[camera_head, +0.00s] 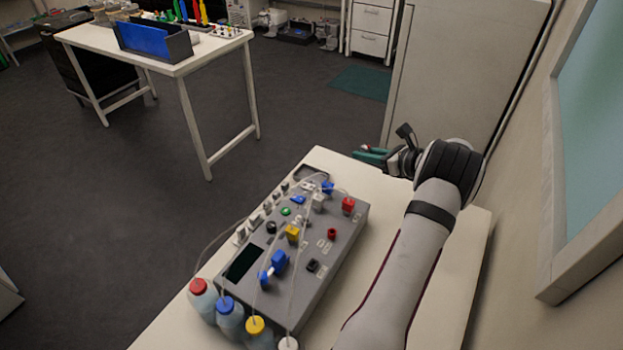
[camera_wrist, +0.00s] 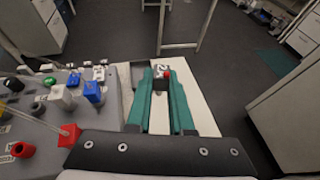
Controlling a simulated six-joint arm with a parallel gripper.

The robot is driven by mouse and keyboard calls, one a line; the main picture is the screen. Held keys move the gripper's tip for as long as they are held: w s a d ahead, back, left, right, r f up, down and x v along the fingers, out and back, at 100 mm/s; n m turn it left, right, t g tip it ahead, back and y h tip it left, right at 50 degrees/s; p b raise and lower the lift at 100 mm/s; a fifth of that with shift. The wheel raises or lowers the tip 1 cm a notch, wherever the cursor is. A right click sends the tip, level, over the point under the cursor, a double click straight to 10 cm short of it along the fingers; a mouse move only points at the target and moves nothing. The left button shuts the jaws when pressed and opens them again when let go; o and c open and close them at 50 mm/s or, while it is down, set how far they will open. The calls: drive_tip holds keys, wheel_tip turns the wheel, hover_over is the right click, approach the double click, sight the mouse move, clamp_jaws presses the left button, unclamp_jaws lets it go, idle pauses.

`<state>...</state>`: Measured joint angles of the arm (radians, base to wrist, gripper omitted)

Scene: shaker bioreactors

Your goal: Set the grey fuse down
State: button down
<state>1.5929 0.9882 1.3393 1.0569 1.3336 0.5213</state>
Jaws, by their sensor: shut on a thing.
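My gripper (camera_wrist: 161,76) has two green fingers. In the wrist view they close on a small grey piece (camera_wrist: 160,68), which I take to be the grey fuse; a red spot shows beside it at the fingertips. The piece is mostly hidden by the fingers and too small to make out well. In the head view my gripper (camera_head: 370,156) is beyond the far end of the grey bioreactor panel, around the white table's far edge, and the fuse cannot be made out there.
The grey panel (camera_head: 325,262) carries coloured knobs, connectors and thin tubes. Several bottles with coloured caps, including a red-capped one (camera_head: 201,298), stand at its near left. The white table (camera_head: 440,262) has bare surface right of the panel. A wall with a window frame is at right.

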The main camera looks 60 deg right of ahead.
wheel_tip(320, 180, down, 3)
drive_tip(key=w+n+y, duration=0.1)
drive_tip(key=n+y, duration=0.1)
drive_tip(key=y, duration=0.1)
drive_tip(key=n, duration=0.1)
hover_over(320, 176)
drive_tip(key=s+a, duration=0.2)
drive_tip(key=shift+t, duration=0.3)
drive_tip(key=f, duration=0.7)
drive_tip(key=shift+w+a, duration=0.15)
drive_tip(key=shift+a, duration=0.05)
drive_tip(key=f, duration=0.4)
drive_tip(key=shift+w+f, duration=0.15)
drive_tip(key=shift+w, duration=0.1)
drive_tip(key=c, duration=1.1)
unclamp_jaws()
drive_tip(key=shift+s, duration=0.1)
